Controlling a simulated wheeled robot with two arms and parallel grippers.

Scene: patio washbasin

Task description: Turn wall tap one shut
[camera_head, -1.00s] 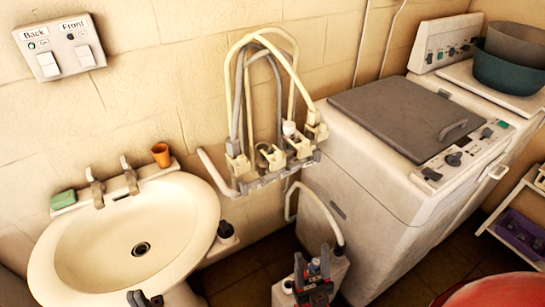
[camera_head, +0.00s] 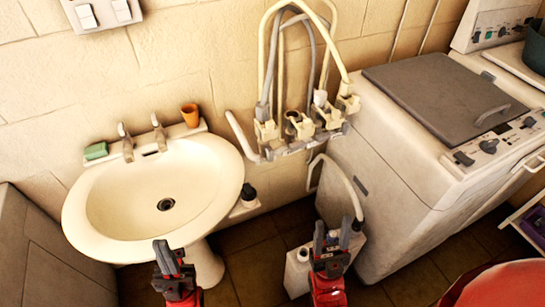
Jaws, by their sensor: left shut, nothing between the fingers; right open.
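A row of several pale wall taps with hoses stands on a pipe on the wall between the basin and the washing machine; the leftmost tap (camera_head: 265,132) has a cream body. I cannot tell which of them is wall tap one, nor whether any is shut. My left gripper (camera_head: 168,246) is shut and empty, low in front of the basin, well below and left of the taps. My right gripper (camera_head: 325,234) is open and empty, below the taps and apart from them, in front of a white container on the floor.
The white washbasin (camera_head: 120,238) has two taps, an orange cup (camera_head: 190,115) and a green soap (camera_head: 95,151). The washing machine (camera_head: 390,180) bounds the right side. A white container (camera_head: 297,272) stands on the floor. A red round surface (camera_head: 500,285) lies at bottom right.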

